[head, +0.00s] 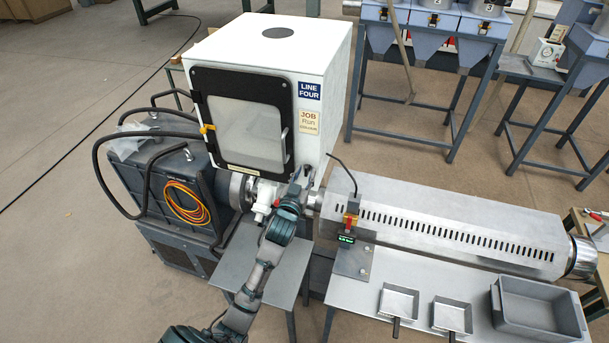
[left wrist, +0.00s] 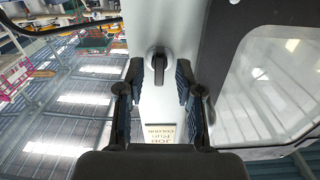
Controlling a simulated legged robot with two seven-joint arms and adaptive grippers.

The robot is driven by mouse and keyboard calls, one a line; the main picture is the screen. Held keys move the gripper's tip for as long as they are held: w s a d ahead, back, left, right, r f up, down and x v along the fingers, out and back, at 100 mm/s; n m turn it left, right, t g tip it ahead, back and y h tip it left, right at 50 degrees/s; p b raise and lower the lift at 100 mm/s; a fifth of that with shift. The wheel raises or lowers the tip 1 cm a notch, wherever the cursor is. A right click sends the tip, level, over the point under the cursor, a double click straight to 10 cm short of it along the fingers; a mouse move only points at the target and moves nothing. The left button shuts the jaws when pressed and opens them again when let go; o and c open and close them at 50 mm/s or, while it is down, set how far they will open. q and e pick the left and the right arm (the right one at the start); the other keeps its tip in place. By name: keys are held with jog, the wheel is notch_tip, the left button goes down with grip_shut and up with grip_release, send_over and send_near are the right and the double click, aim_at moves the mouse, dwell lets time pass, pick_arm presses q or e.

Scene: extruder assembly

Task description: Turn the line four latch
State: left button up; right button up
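The line four latch (left wrist: 158,65) shows in the left wrist view as a dark lever on a round silver base, set on the white machine front. Its lever points along the view, toward the bottom of the picture. My left gripper (left wrist: 159,78) is open, with one dark finger on each side of the latch; I cannot tell whether either touches it. In the head view my left gripper (head: 300,187) is at the lower right of the white LINE FOUR cabinet (head: 328,125), and it hides the latch there. My right gripper is not in view.
The cabinet's black-framed window door (head: 240,120) has a grey handle (head: 285,145). A long slotted metal barrel (head: 440,220) runs right of my left gripper. Trays (head: 398,302) and a grey bin (head: 538,308) sit on the front bench. Orange cables hang at the left.

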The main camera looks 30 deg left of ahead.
pick_arm(q)
jog(key=shift+f, duration=0.1)
jog(key=v, duration=1.2)
